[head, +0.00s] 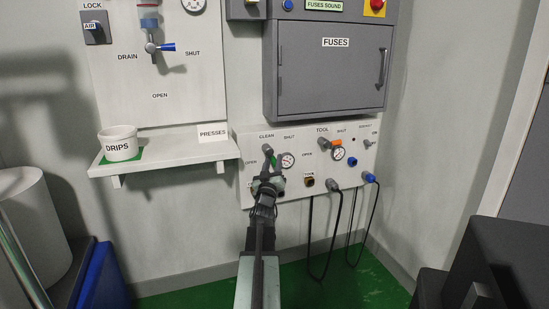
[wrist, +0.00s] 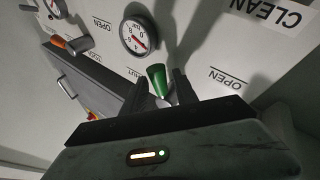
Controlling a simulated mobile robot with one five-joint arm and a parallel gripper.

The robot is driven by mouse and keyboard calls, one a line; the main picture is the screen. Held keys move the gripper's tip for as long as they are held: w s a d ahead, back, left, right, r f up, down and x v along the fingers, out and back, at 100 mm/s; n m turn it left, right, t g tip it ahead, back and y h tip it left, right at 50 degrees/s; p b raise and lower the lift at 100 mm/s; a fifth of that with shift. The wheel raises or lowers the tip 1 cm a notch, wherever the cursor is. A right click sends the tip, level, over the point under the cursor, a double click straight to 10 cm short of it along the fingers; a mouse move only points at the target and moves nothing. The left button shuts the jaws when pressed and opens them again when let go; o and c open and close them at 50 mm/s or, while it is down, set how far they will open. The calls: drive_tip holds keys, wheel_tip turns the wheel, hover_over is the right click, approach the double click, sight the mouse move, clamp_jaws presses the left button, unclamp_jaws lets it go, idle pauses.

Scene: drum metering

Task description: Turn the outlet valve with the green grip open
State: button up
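The green grip (head: 274,159) belongs to the valve under the CLEAN label on the white wall panel (head: 357,177). It slants down and right from its pivot, and my arm hides part of the area below it. In the wrist view the green grip (wrist: 156,79) lies between the OPEN and SHUT marks, nearer SHUT. My gripper (wrist: 160,85) is open, with one dark finger on each side of the grip. A gap shows by the right finger; contact on the left cannot be told. In the head view my gripper (head: 267,180) is just below the grip.
A gauge (head: 288,160) sits right of the grip, and an orange-grip TOOL valve (head: 331,143) is farther right. The grey FUSES cabinet (head: 328,70) juts out above. A shelf (head: 180,154) with a DRIPS cup (head: 119,145) is at left. Hoses (head: 328,230) hang below right.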

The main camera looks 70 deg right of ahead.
drive_tip(key=shift+w+d+r, duration=0.1)
drive_tip(key=shift+d+r, duration=0.1)
drive_tip(key=shift+d, duration=0.35)
clamp_jaws()
drive_tip(key=shift+w+a+r+m+p, duration=0.15)
drive_tip(key=shift+a+m+p, duration=0.1)
drive_tip(key=shift+m+p, duration=0.45)
drive_tip(key=shift+w+a+m+g+y+p, duration=0.15)
drive_tip(key=shift+w+m+g+y+p, duration=0.1)
drive_tip(key=shift+m+g+y+p, duration=0.55)
drive_tip(key=shift+w+a+m+g+p, duration=0.15)
drive_tip(key=shift+m+g+p, duration=0.15)
drive_tip(key=shift+m+p, duration=0.55)
drive_tip(key=shift+w+f+m+y, duration=0.1)
drive_tip(key=shift+f+m+y, duration=0.3)
drive_tip(key=shift+m, duration=0.05)
